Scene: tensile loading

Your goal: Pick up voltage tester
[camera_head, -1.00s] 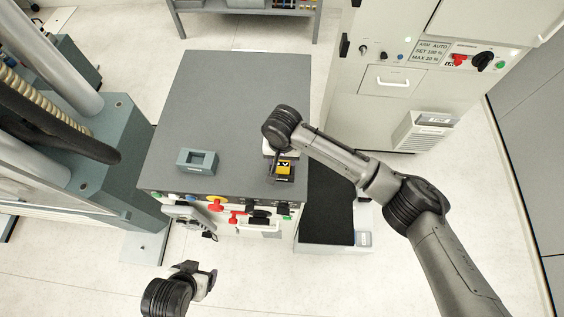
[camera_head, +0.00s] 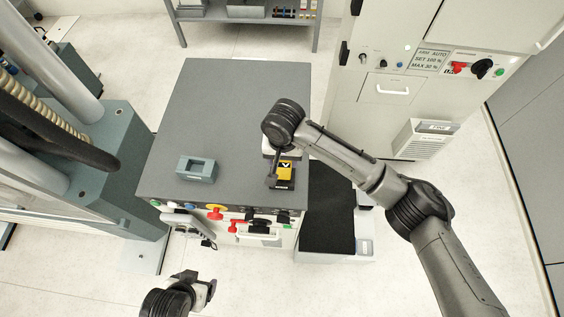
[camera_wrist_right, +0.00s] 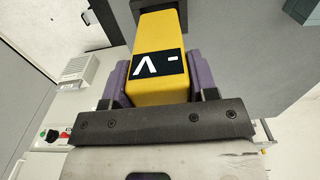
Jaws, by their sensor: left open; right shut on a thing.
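The voltage tester is a yellow block with a black label; in the right wrist view the yellow voltage tester (camera_wrist_right: 160,62) sits between the purple finger pads of my right gripper (camera_wrist_right: 155,85), which is shut on it. In the head view the voltage tester (camera_head: 285,171) shows below my right wrist, over the front right part of the grey cabinet top. A dark piece at its far end may be its holder; I cannot tell whether it is clear of it. My left gripper (camera_head: 205,290) is open and empty, low in front of the cabinet.
The grey cabinet top (camera_head: 240,100) is mostly clear. A grey-green open holder (camera_head: 196,167) stands at its front left. A testing machine (camera_head: 100,150) stands left, a control cabinet (camera_head: 400,90) right.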

